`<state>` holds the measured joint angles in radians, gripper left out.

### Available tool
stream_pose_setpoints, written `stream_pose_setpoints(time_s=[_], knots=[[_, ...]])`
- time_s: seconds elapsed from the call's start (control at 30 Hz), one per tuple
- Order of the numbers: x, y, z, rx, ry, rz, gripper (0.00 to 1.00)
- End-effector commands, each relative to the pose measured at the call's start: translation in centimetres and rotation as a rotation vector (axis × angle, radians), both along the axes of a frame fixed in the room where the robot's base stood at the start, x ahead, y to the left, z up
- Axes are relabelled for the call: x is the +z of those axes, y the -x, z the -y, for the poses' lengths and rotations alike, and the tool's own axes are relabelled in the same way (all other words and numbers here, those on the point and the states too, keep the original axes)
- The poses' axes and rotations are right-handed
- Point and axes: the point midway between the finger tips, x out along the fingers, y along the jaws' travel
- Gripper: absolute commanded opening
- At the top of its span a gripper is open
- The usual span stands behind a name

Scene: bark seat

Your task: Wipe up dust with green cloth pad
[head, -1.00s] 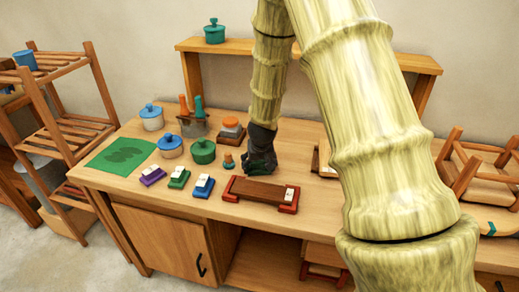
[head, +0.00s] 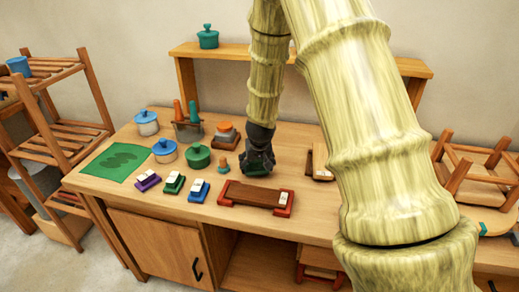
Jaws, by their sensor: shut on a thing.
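My gripper (head: 260,156) points down at the tabletop, behind the red-ended wooden tray. It is shut on a small green pad (head: 257,171), which shows just under the fingers, at or close to the table surface; contact is not clear. A flat green sheet (head: 98,172) with darker patches lies at the table's left end, well apart from my gripper. I cannot make out dust on the wood.
On the table (head: 330,228) stand a red-ended tray (head: 248,194), lidded pots (head: 198,157), small coloured blocks (head: 199,191), an orange-topped stack (head: 226,133) and a tool holder (head: 188,128). A wooden item (head: 319,160) lies right of my gripper. A shelf (head: 225,50) rises behind.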

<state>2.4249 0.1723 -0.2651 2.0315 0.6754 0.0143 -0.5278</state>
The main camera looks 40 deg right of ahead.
Motion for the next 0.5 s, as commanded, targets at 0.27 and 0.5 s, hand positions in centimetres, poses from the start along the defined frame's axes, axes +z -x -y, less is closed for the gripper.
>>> stream_pose_setpoints(time_s=[0.27, 0.5], knots=[[3.0, -0.1, -0.2, 0.004, 0.001, 0.0, 0.5], [5.1, -0.2, -0.4, 0.007, 0.001, 0.0, 0.5]])
